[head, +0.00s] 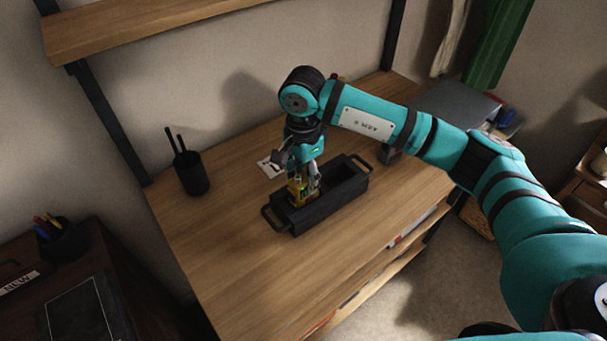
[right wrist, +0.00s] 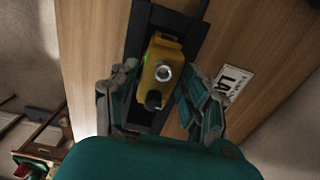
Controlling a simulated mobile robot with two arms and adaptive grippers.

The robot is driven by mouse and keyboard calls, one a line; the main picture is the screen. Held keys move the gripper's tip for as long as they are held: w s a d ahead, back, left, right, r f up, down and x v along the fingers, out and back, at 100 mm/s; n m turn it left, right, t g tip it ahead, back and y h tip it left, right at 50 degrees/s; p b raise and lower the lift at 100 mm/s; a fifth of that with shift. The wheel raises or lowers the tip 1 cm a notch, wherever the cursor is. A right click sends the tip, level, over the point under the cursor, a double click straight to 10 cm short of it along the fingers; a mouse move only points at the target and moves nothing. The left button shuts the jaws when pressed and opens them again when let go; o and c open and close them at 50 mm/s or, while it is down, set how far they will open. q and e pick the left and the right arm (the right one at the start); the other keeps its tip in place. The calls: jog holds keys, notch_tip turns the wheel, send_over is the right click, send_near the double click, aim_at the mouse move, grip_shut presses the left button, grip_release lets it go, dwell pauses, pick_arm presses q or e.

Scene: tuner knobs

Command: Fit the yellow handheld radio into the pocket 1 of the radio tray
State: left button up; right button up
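The yellow radio (head: 297,192) stands roughly upright in the left part of the black radio tray (head: 318,212), its top above the rim. In the right wrist view I look down on the radio's top (right wrist: 163,52), with a silver and a black knob. Dark tray surfaces (right wrist: 140,22) surround it. Its lower end is hidden, so I cannot tell how deep it sits. My right gripper (head: 302,172) is above the tray, its fingers spread on either side of the radio. Gaps show beside the radio between the fingers (right wrist: 160,105). My left gripper is not in view.
A white label card (head: 269,168) lies behind the tray. A dark grey box (head: 455,108) is at the far right. The table front left is clear.

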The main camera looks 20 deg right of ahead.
jog(key=shift+o, duration=1)
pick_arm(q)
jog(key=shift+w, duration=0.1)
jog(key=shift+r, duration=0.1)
pick_arm(e)
jog(key=shift+r, duration=0.2)
jog(key=shift+w+r, duration=0.1)
jog(key=shift+r, duration=0.2)
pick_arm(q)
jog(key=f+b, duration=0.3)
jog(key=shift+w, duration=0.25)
pick_arm(e)
notch_tip(320, 180, up, 11)
jog(key=shift+r, duration=0.2)
